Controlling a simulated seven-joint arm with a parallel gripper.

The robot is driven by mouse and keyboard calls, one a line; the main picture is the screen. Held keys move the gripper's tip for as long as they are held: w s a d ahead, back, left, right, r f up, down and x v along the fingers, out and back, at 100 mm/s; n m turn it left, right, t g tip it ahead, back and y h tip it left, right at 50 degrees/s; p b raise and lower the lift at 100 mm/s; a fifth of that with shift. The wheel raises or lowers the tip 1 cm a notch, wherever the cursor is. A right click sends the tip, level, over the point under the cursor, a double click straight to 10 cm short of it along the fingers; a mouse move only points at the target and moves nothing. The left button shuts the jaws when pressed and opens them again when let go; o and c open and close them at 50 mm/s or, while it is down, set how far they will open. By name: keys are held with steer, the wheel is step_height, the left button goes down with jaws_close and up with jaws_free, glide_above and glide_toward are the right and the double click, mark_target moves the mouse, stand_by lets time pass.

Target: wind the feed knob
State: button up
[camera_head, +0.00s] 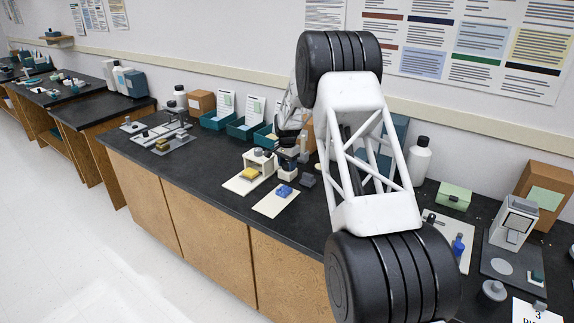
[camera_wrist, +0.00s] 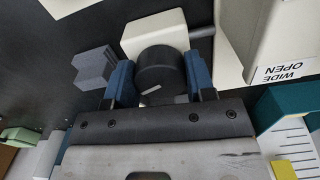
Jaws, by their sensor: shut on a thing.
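The feed knob (camera_wrist: 160,66) is a round black knob with a short white mark on its face, seen in the wrist view in front of a cream block (camera_wrist: 152,32). My gripper (camera_wrist: 161,80) has its two blue fingers on either side of the knob, shut on it. In the head view my gripper (camera_head: 288,150) is low over the bench, beside a small cream stand (camera_head: 259,161). The knob itself cannot be made out there, as my gripper and arm cover that spot.
A cream part labelled "WIDE OPEN" (camera_wrist: 287,70) stands close on the right in the wrist view. A grey stepped block (camera_wrist: 94,67) lies at left. In the head view, a cream board (camera_head: 268,205) with a blue piece lies in front, and teal bins (camera_head: 242,131) stand behind.

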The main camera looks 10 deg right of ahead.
steer(key=n, duration=0.7)
steer(key=shift+d+n, duration=0.1)
steer(key=shift+n, duration=0.2)
steer(key=n, duration=0.6)
steer(key=shift+n, duration=0.3)
steer(key=o, duration=0.9)
steer(key=shift+r, duration=0.15)
steer(key=shift+r, duration=3.8)
